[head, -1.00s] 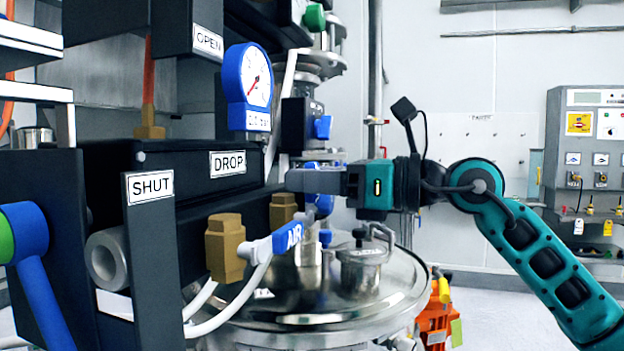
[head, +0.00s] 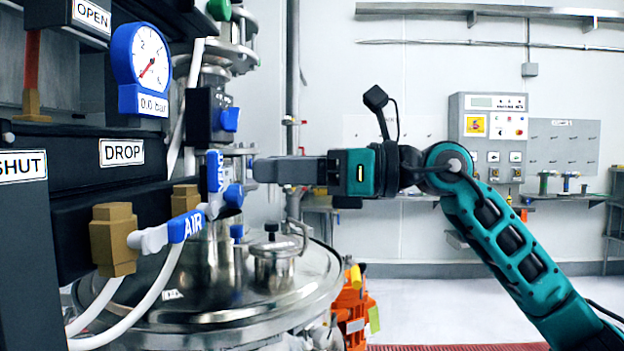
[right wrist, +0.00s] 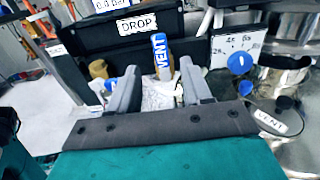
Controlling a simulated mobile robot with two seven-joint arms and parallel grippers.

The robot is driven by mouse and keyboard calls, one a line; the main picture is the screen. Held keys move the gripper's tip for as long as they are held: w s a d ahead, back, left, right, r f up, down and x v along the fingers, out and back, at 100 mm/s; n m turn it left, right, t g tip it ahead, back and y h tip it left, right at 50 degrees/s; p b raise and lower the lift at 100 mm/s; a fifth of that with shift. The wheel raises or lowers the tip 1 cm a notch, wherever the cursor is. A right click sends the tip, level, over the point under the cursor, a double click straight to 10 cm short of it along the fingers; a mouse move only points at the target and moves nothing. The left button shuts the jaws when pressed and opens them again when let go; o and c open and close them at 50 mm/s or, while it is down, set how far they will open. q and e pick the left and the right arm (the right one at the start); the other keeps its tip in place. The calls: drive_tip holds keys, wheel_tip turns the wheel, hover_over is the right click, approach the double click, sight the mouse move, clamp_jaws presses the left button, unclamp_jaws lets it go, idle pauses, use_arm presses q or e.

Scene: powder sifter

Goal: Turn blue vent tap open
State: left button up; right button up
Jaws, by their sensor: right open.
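The blue vent tap (head: 214,172) has a handle lettered VENT, standing upright on the dark panel in the head view. In the right wrist view the vent tap (right wrist: 161,57) shows between and beyond the fingertips. My right gripper (head: 258,170) points left, its tips just right of the tap in the head view. It is open and empty; the right gripper (right wrist: 159,72) also shows in the right wrist view with fingers apart on either side of the handle. I cannot tell whether they touch it. My left gripper is not in view.
The blue AIR tap (head: 187,226) lies close below, on a brass fitting (head: 114,239) with white hoses. A gauge (head: 148,62) hangs above the DROP label (head: 121,151). The steel vessel lid (head: 205,303) sits below. Open floor lies to the right.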

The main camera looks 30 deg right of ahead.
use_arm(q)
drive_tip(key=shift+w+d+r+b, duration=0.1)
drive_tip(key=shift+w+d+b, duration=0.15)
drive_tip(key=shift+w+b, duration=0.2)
use_arm(e)
drive_tip(key=shift+v, duration=2.2)
